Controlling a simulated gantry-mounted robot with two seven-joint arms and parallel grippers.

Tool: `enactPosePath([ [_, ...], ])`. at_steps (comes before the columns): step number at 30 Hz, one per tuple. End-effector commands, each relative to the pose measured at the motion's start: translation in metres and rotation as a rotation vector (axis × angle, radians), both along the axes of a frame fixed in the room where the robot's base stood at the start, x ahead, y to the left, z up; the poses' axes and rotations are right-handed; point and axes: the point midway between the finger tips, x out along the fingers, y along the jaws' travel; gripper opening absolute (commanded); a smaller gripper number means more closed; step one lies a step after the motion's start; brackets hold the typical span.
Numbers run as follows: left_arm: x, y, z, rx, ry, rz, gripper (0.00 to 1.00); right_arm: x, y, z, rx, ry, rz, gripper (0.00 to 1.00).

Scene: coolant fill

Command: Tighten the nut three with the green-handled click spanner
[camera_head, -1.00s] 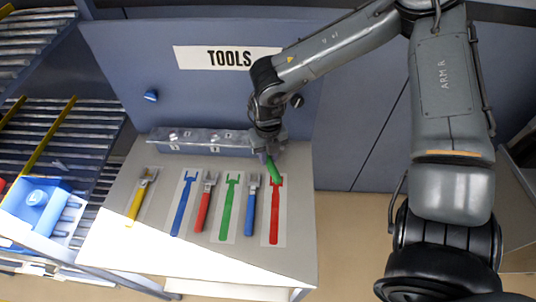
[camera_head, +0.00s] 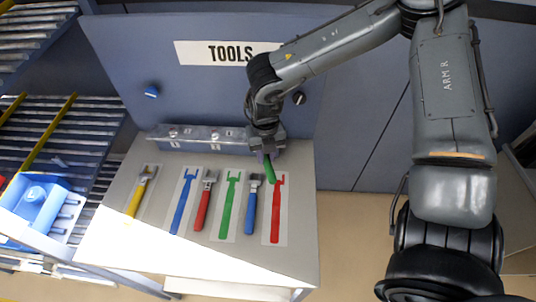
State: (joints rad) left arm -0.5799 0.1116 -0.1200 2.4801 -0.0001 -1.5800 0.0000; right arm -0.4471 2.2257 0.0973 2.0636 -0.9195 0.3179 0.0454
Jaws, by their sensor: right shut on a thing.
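My right gripper (camera_head: 266,151) is shut on a green-handled spanner (camera_head: 270,172) and holds it at the back right of the tool table, near the top of the red spanner outline. The green handle points down toward the table; the spanner's head is hidden by the gripper. The green spanner outline (camera_head: 229,205) on the table is empty. My left gripper is not in view. No nut is in view.
The table (camera_head: 150,255) also holds a yellow-handled spanner (camera_head: 138,195), a red-handled one (camera_head: 203,205) and a blue-handled one (camera_head: 252,205). A metal rail (camera_head: 200,140) runs along the back below the TOOLS sign (camera_head: 225,53). A blue crate (camera_head: 35,205) stands at left.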

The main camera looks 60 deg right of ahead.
Motion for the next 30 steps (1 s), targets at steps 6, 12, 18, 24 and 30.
enactPosePath([
  [6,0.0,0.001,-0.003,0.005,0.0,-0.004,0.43,0.002,0.002,0.0,0.0,0.0,-0.029,0.0],
  [12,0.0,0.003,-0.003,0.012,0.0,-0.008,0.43,0.002,0.002,0.0,0.0,0.0,-0.032,0.0],
  [18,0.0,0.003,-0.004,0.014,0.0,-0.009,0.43,0.003,0.002,0.0,0.0,0.0,-0.034,0.0],
  [24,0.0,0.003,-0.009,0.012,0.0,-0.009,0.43,0.006,0.004,-0.001,-0.001,-0.001,-0.071,0.0],
  [30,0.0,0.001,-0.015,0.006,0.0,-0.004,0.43,0.011,0.008,-0.001,0.0,-0.002,-0.128,0.0],
])
